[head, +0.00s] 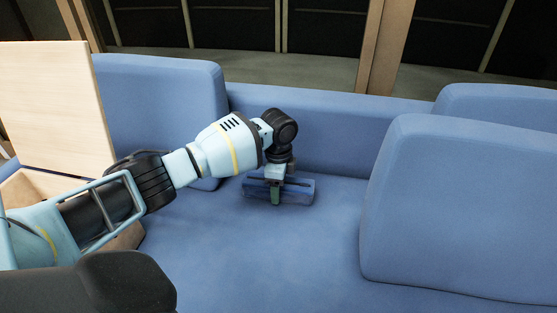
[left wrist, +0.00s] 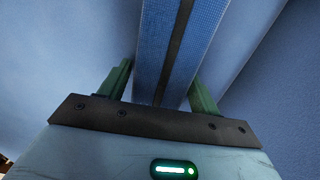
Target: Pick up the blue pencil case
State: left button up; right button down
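The blue pencil case (head: 302,190) lies on the blue sofa seat, below my left gripper. In the left wrist view the blue case (left wrist: 205,30), with a dark strip along its length, runs between the two green fingers. My left gripper (head: 276,198) points down over the case, with a green finger in front of its near side. In the left wrist view the left gripper (left wrist: 160,78) has its fingers apart, one on each side of the case. A thin gap shows at the left finger; the right finger appears very close to the case or touching it. My right gripper is not in view.
A blue cushion (head: 460,210) stands on the right and another (head: 160,95) at the left rear. The backrest (head: 330,130) runs behind the case. A light wooden panel (head: 55,105) stands at the left. The seat (head: 270,260) in front is clear.

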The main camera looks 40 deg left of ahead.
pick_arm(q)
jog(key=c, duration=0.7)
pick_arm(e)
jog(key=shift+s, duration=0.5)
